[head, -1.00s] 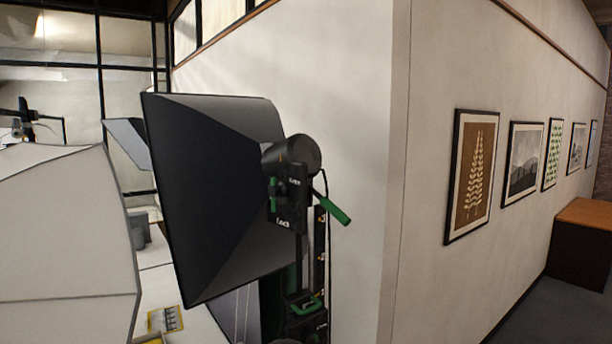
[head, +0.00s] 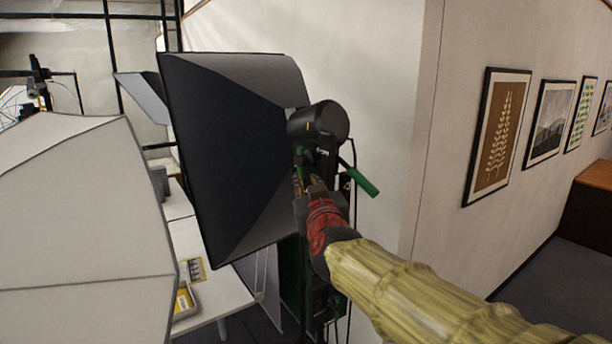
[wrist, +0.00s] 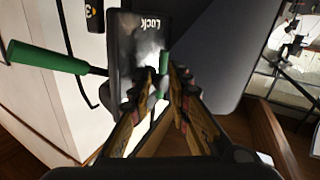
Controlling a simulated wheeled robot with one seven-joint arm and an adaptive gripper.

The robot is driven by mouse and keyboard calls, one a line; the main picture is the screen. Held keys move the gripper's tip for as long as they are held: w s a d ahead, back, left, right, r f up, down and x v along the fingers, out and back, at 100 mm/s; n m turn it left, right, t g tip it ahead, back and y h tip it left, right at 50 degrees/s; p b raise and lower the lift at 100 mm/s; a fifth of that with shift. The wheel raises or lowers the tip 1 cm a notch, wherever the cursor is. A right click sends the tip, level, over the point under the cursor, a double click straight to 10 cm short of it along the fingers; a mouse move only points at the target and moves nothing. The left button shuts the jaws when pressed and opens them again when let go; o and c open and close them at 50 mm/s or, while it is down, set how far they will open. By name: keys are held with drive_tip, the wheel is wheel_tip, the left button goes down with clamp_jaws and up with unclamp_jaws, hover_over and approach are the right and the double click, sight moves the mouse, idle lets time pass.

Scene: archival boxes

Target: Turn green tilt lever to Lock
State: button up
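A black studio light with a large softbox (head: 225,150) stands by the wall corner. On its bracket is a small upright green lever (wrist: 163,63), beside a black plate (wrist: 137,45) marked "Lock". A longer green handle (head: 363,181) sticks out to the right; it also shows in the wrist view (wrist: 45,58). My gripper (head: 308,182) is at the bracket, partly covering it in the head view. In the wrist view its fingers (wrist: 161,80) are apart, with the small lever between or just beyond the tips. Contact cannot be told.
A white umbrella-like softbox (head: 75,215) fills the left. A white table (head: 215,300) with a yellow box (head: 185,302) stands behind it. The wall corner (head: 415,150) is close to the right of the light. A dark cable hangs near the bracket.

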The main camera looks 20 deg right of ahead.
sight(302, 173)
drive_tip(key=w, duration=0.5)
drive_tip(key=shift+d, duration=0.2)
drive_tip(key=shift+w+f, duration=0.1)
drive_tip(key=shift+w, duration=0.25)
drive_tip(key=shift+c, duration=1.2)
clamp_jaws()
